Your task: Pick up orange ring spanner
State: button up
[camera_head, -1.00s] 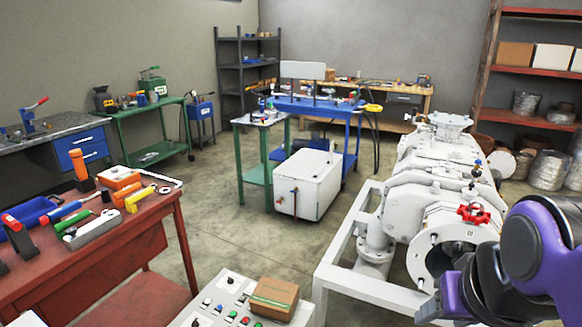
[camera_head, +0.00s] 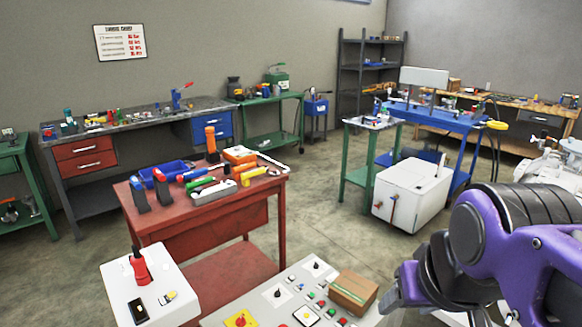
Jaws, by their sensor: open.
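The red workbench (camera_head: 165,235) stands left of the middle and carries several hand tools. An orange-handled tool (camera_head: 211,138) stands upright at its back, and an orange block-like thing (camera_head: 239,155) lies beside it. I cannot tell which orange thing, if any, is the ring spanner; the tools are too small to make out. My gripper (camera_head: 392,299) is at the lower right, at the end of my purple arm, partly hidden by it. It is open, holds nothing that I can see, and is well apart from the workbench.
A control panel (camera_head: 262,308) with a cardboard box (camera_head: 353,291) stands between my gripper and the workbench. A white box with a red lever (camera_head: 165,280) is at the lower left. A white cabinet (camera_head: 412,194) and a blue table (camera_head: 462,130) stand behind. Open floor lies right of the workbench.

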aim_at(242, 167)
jog(key=u, duration=0.6)
jog(key=j+u, duration=0.6)
jog(key=u, duration=0.2)
jog(key=j+u, duration=0.4)
jog(key=i+j+u, duration=0.15)
jog(key=u, duration=0.3)
jog(key=i+j+u, duration=0.1)
jog(key=j+u, duration=0.15)
jog(key=u, duration=0.15)
jog(key=i+j, duration=0.2)
jog(key=i, duration=0.25)
jog(key=i+j, duration=0.2)
jog(key=i, duration=0.2)
jog(key=i+l+z, duration=0.1)
jog(key=i+z, duration=1.1)
jog(key=i, duration=0.7)
jog(key=i+j+z, duration=0.15)
jog(key=i, duration=1)
